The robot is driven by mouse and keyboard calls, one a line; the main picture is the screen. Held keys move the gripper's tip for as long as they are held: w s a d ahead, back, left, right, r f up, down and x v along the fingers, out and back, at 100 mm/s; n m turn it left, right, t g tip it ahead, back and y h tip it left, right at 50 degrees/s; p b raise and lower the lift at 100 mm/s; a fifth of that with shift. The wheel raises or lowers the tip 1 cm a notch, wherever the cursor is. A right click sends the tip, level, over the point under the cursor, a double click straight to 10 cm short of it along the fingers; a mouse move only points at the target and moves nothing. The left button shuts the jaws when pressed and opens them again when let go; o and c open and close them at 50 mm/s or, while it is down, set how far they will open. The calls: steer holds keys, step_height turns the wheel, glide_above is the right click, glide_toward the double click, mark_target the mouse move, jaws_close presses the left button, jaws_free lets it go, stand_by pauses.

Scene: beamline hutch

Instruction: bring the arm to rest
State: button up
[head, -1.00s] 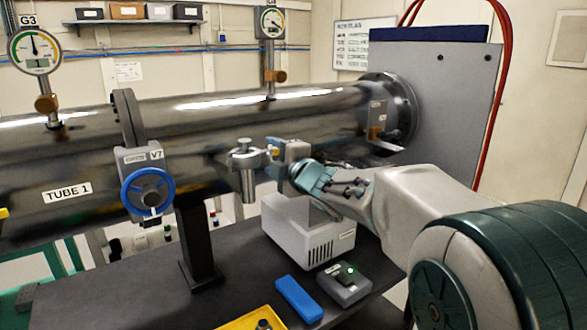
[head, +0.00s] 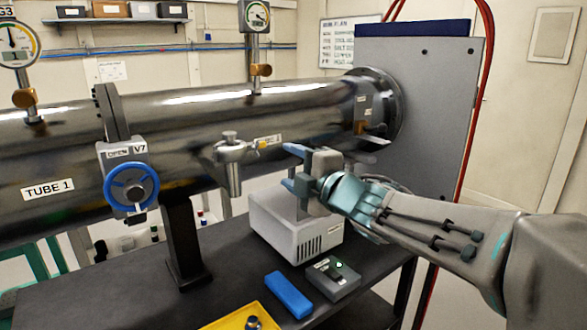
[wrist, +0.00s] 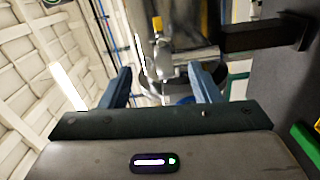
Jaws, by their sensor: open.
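My gripper (head: 292,167) is in the middle of the head view, in front of the steel tube and above the white box. Its blue fingers are apart with nothing between them. In the wrist view the two blue fingers (wrist: 162,85) also stand wide apart. A small valve fitting with a yellow-tipped handle (head: 232,150) hangs on the tube's near side, left of my gripper and apart from it. The fitting also shows beyond the fingers in the wrist view (wrist: 160,50).
The long tube (head: 60,150) carries a blue handwheel (head: 131,186) and gauges. On the dark bench (head: 120,290) are a white box (head: 290,232), a blue block (head: 289,294), a grey box with a green light (head: 333,280) and a yellow tray (head: 215,322). A grey panel (head: 435,120) stands at right.

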steer(key=s+d+f+m+g+h, duration=0.2)
steer(key=s+d+f+m+h, duration=0.1)
steer(key=d+f+m+h, duration=0.4)
steer(key=s+d+f+m+g+h, duration=0.2)
steer(key=s+d+f+m+h, duration=0.1)
steer(key=d+f+m, duration=0.4)
steer(key=s+a+f+m+g, duration=0.1)
steer(key=s+f+m+g, duration=0.3)
steer(key=s, duration=0.4)
steer(key=s+a+f+m+g+p, duration=0.1)
steer(key=s+f+m+g, duration=0.3)
steer(key=s, duration=0.5)
steer(key=shift+s+f+m, duration=0.15)
steer(key=shift+f+m, duration=0.5)
steer(key=shift+m, duration=0.35)
